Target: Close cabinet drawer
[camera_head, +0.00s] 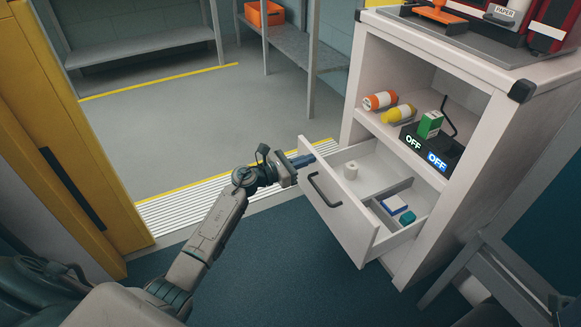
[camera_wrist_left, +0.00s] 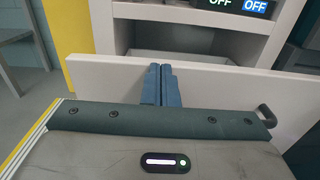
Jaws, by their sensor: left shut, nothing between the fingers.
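The white cabinet (camera_head: 480,68) stands at the right in the head view. Its bottom drawer (camera_head: 336,212) is pulled out and shows a small white roll and a few small items inside. A dark bar handle (camera_head: 322,190) is on the drawer front; its end also shows at the right in the left wrist view (camera_wrist_left: 266,115). My left gripper (camera_head: 303,160) is shut and empty, at the upper left end of the drawer front. In the left wrist view its blue fingers (camera_wrist_left: 158,84) are together in front of the drawer front (camera_wrist_left: 215,88); contact is unclear. My right gripper is not in view.
The shelf above the drawer holds an orange bottle (camera_head: 380,100), a yellow bottle (camera_head: 398,114), a green box (camera_head: 430,124) and a black switch panel marked OFF (camera_head: 425,150). A grey chair-like frame (camera_head: 490,265) stands at the right. Open floor (camera_head: 180,120) lies beyond the ramp threshold.

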